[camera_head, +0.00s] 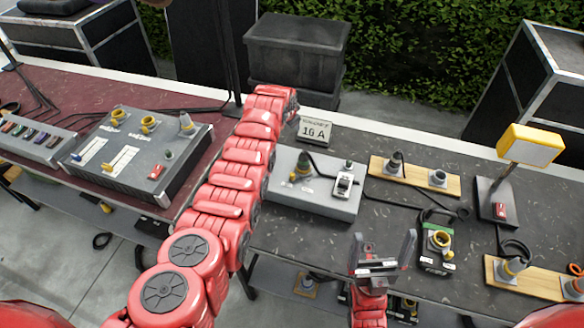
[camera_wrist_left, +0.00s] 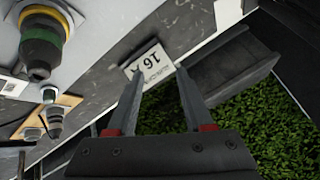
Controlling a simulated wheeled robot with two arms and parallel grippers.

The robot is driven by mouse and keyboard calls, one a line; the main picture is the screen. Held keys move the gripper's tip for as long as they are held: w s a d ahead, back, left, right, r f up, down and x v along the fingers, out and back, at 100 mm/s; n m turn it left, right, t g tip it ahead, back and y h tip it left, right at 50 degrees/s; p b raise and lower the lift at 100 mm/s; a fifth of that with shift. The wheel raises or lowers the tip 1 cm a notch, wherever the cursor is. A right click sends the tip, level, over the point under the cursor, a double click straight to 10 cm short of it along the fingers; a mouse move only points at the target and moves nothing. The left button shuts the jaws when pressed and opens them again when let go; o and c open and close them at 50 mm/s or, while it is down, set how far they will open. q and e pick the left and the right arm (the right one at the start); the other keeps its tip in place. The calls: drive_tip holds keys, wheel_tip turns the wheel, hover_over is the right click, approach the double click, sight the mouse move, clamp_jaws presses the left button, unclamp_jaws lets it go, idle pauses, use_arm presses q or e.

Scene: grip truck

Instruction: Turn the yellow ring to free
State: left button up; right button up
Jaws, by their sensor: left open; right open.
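A dark plug with a yellow ring and a green band stands on the grey box (camera_head: 318,197); this plug (camera_head: 303,166) also shows large at the upper left of the left wrist view (camera_wrist_left: 42,45). A thicker yellow ring (camera_head: 440,238) sits on the green-and-black box at the right. My left gripper (camera_wrist_left: 160,76) is open and empty, its fingers near the "16 A" sign and apart from the plug. In the head view its fingers are hidden behind my arm. My right gripper (camera_head: 382,248) is open and empty, left of the green-and-black box (camera_head: 436,256).
The "16 A" sign (camera_head: 315,131) stands behind the grey box. A wooden board with plugs (camera_head: 414,176), a yellow lamp (camera_head: 531,146) and another plug board (camera_head: 530,279) are at the right. A console (camera_head: 137,150) with yellow rings stands left. Cables cross the table.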

use_arm(q)
drive_tip(key=s+r+m+g+y, duration=0.1)
drive_tip(key=s+r+m+g, duration=0.2)
drive_tip(key=s+r+g, duration=0.65)
drive_tip(key=t+b, duration=0.3)
drive_tip(key=b, duration=0.6)
hover_over(292, 174)
wheel_tip(292, 174, down, 9)
drive_tip(key=shift+d+f, duration=0.15)
drive_tip(key=shift+f, duration=0.1)
drive_tip(key=f+p, duration=0.1)
drive_tip(key=f, duration=0.5)
drive_tip(key=shift+a+f, duration=0.15)
drive_tip(key=shift+a, duration=0.05)
drive_tip(key=shift+d+f, duration=0.1)
drive_tip(key=shift+f, duration=0.4)
clamp_jaws()
